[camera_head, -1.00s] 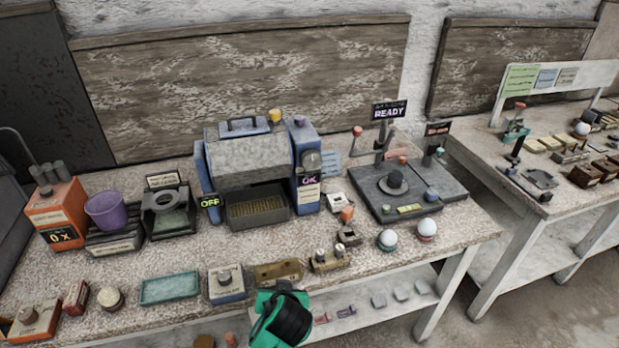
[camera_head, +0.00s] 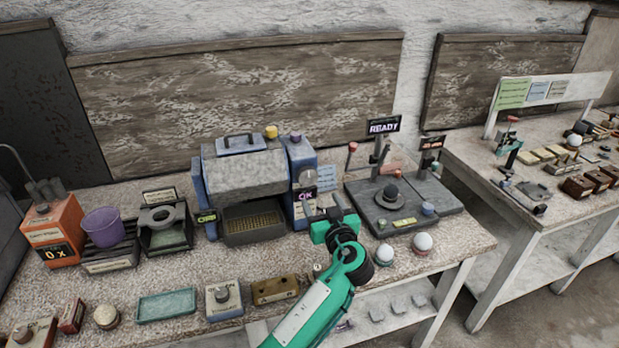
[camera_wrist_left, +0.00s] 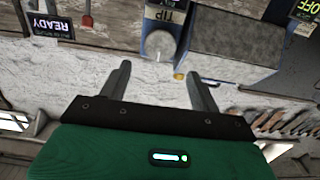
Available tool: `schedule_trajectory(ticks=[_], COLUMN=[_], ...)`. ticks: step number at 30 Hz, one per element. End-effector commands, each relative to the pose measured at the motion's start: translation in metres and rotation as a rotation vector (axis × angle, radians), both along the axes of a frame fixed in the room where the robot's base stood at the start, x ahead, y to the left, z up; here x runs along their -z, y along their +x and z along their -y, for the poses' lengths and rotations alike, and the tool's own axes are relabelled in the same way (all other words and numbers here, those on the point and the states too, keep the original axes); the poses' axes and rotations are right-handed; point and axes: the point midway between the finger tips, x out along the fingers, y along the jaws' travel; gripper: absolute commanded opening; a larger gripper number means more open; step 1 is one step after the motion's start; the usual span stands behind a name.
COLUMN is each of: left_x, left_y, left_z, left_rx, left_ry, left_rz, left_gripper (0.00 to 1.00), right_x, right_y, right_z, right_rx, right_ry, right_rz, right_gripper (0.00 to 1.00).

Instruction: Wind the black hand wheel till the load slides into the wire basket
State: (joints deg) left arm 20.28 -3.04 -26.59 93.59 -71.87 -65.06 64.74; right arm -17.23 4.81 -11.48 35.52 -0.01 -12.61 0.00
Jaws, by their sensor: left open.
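My left gripper (camera_head: 324,205) is open and empty, in front of the right side of a blue and grey machine (camera_head: 245,178). A round grey wheel or knob (camera_head: 307,177) is on that machine's right front; it also shows beyond the open fingers in the left wrist view (camera_wrist_left: 160,45). I cannot tell whether it is the hand wheel. A brownish mesh basket or tray (camera_head: 252,222) sits in the machine's lower opening. I cannot make out a load. A dark round knob (camera_head: 390,194) stands on a dark board to the right. My right gripper is out of view.
Two white-topped spheres (camera_head: 422,243) stand at the bench's front right, beside my left wrist. A teal tray (camera_head: 166,305), a purple cup (camera_head: 103,227) and an orange box (camera_head: 54,232) are on the left. A sign reading READY (camera_head: 383,126) stands behind the dark board.

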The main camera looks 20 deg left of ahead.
Motion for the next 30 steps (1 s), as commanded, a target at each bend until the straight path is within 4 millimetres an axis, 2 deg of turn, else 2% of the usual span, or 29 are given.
schedule_trajectory(ticks=[1, 9, 15, 21, 29, 30], left_x=[-0.006, -0.005, -0.002, 0.0, 0.0, 0.0], left_y=[0.01, 0.057, 0.079, 0.088, 0.088, 0.088], left_z=[-0.007, -0.039, -0.053, -0.059, -0.06, -0.06], left_rx=[-0.001, -0.001, 0.0, 0.0, 0.0, 0.0], left_ry=[0.004, 0.003, 0.002, 0.0, -0.001, -0.001], left_rz=[0.0, -0.002, -0.003, -0.002, -0.002, -0.002], left_gripper=[0.63, 0.63, 0.63, 0.63, 0.63, 0.59], right_x=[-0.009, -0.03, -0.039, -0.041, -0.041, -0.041], right_y=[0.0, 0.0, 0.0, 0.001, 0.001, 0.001], right_z=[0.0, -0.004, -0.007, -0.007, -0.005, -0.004], right_rx=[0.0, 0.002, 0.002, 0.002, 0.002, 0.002], right_ry=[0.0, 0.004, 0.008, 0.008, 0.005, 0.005], right_rz=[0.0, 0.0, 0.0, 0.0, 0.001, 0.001], right_gripper=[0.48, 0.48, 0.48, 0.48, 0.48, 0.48])
